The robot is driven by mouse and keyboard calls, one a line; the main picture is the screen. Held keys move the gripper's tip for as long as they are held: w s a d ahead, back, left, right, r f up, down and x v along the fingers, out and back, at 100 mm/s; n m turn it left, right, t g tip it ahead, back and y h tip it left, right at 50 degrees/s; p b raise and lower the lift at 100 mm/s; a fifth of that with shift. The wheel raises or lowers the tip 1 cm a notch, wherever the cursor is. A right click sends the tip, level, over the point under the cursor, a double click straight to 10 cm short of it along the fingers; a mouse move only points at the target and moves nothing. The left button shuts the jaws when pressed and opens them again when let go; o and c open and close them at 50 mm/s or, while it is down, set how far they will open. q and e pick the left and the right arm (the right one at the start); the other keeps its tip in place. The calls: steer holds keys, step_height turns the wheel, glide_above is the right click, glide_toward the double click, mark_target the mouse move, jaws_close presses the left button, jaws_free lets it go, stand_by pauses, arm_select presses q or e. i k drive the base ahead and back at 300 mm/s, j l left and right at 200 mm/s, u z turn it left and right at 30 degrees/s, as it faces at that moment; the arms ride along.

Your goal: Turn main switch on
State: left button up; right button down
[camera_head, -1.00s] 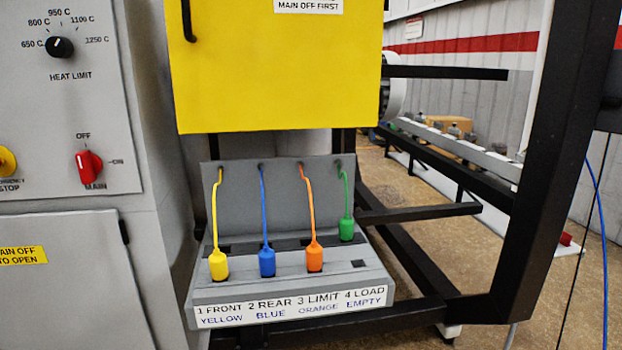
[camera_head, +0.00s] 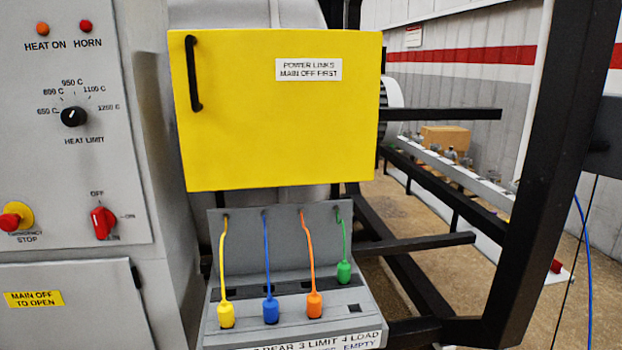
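The red main switch (camera_head: 103,223) is on the grey control panel (camera_head: 60,150) at the left. Its OFF label is above it and its ON label is to its right. The red handle stands roughly upright, toward OFF. Neither my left gripper nor my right gripper is in view, and nothing touches the switch.
An emergency stop (camera_head: 16,217) sits left of the switch, with a heat limit knob (camera_head: 74,117) above. A yellow power-links cover (camera_head: 280,125) and a grey link box (camera_head: 290,245) with coloured plugs stand to the right. Black frame bars (camera_head: 530,170) are farther right.

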mark_target(103, 220)
steer(key=k+j+u, duration=0.15)
steer(key=u, duration=0.3)
steer(key=k+j+u, duration=0.1)
steer(key=j+u, duration=0.6)
steer(key=u, duration=0.25)
